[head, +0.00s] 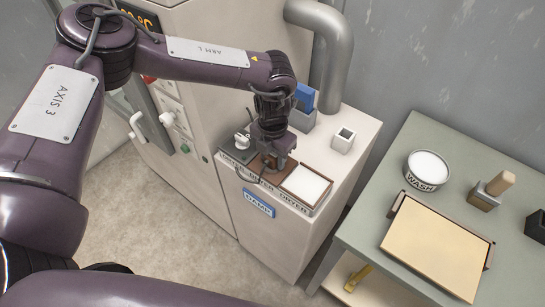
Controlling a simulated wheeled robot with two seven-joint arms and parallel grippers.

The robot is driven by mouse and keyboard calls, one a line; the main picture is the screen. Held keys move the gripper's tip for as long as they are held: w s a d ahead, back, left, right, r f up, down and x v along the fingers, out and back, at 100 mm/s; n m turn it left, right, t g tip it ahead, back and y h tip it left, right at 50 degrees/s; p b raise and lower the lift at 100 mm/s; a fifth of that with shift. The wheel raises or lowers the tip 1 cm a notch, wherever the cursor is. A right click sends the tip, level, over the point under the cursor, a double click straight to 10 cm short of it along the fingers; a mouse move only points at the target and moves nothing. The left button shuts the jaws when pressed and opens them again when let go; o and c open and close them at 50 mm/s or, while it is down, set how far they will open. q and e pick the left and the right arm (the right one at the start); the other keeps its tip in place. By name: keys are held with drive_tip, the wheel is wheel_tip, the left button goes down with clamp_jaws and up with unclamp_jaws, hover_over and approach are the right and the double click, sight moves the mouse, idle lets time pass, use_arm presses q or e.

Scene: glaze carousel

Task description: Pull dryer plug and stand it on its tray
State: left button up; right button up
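The dryer (290,222) is a cream cabinet with lettering ending in "DRYER" along its top front edge and a blue label on its front. My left gripper (277,161) points down over the brown recessed part (256,172) of the dryer top. I cannot tell whether its fingers are apart or closed, or whether they hold anything. A small white fitting (242,141) stands on a dark plate left of the gripper; I cannot tell if it is the plug. A brown-rimmed tray with a white surface (306,184) lies right of the gripper. My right gripper is out of view.
A white square cup (343,140) and a grey holder with a blue item (304,98) stand behind on the dryer. A thick grey pipe (336,60) rises at the back. Right, a green table (385,190) bears a "WASH" tub (428,172) and a tan board (437,245).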

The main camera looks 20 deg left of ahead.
use_arm(q)
clamp_jaws()
drive_tip(key=shift+r, duration=0.1)
drive_tip(key=shift+r+p, duration=0.65)
drive_tip(key=shift+r, duration=0.05)
drive_tip(key=shift+r+p, duration=1.75)
drive_tip(key=shift+r, duration=0.5)
drive_tip(key=shift+d, duration=0.15)
drive_tip(key=shift+s+d, duration=0.45)
drive_tip(key=shift+d, duration=0.8)
drive_tip(key=shift+s+d, duration=0.5)
drive_tip(key=shift+d, duration=0.75)
drive_tip(key=shift+s+d, duration=0.45)
drive_tip(key=shift+d, duration=0.8)
drive_tip(key=shift+s+d, duration=0.2)
drive_tip(key=shift+d, duration=0.4)
drive_tip(key=shift+s+d, duration=0.2)
drive_tip(key=shift+d, duration=0.4)
